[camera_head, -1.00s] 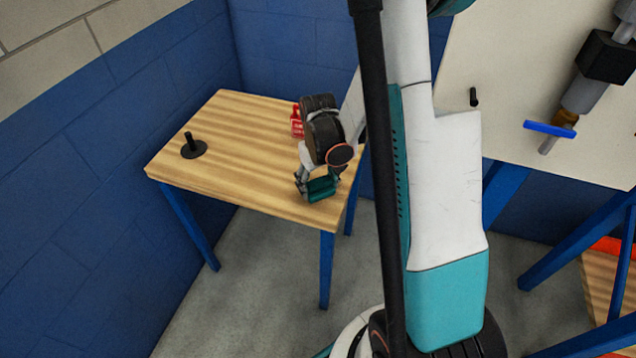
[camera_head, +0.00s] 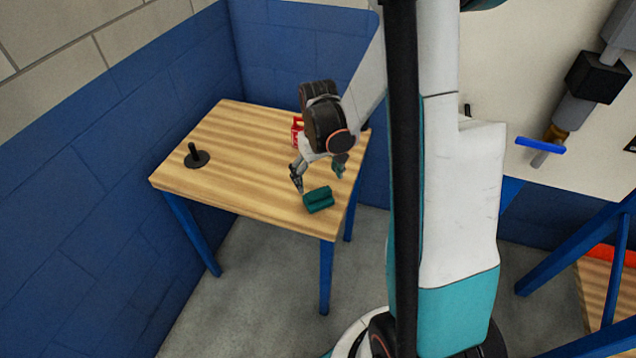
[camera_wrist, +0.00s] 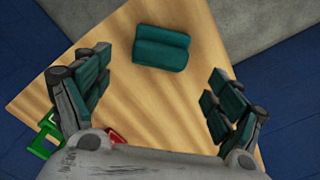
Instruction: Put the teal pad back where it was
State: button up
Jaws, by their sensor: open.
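The teal pad (camera_head: 318,199) lies on the wooden table (camera_head: 240,150) near its front right corner. It also shows in the wrist view (camera_wrist: 162,49), flat on the wood and near the table's edge. My gripper (camera_head: 320,180) is open and empty, just above and behind the pad. In the wrist view the two fingers (camera_wrist: 160,105) are spread wide on either side, and the pad lies beyond them, apart from both.
A black peg on a round base (camera_head: 196,156) stands at the table's left. A red item (camera_head: 297,131) is at the back, partly hidden by my arm. A green frame-like thing (camera_wrist: 45,140) shows in the wrist view. The table's left middle is clear. A pale panel with a blue-handled valve (camera_head: 540,146) stands at right.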

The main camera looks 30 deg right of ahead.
jog(key=shift+r+p, duration=0.7)
jog(key=shift+r, duration=1.7)
notch_tip(320, 180, up, 8)
jog(key=t+h+p, duration=0.1)
send_over(318, 191)
jog(key=s+a, duration=0.1)
jog(key=a, duration=0.2)
jog(key=s+a+r+n+t, duration=0.1)
jog(key=s+a+r+t, duration=0.15)
jog(key=r, duration=0.25)
jog(key=s+a+r+t, duration=0.1)
jog(key=s+a+r, duration=0.3)
jog(key=r, duration=0.1)
jog(key=s+a+t+b, duration=0.1)
jog(key=s+a+t, duration=0.1)
jog(key=s+a, duration=0.2)
jog(key=shift+s+a+y, duration=0.3)
jog(key=shift+s+y, duration=0.1)
jog(key=shift+s, duration=0.3)
jog(key=shift+t, duration=0.25)
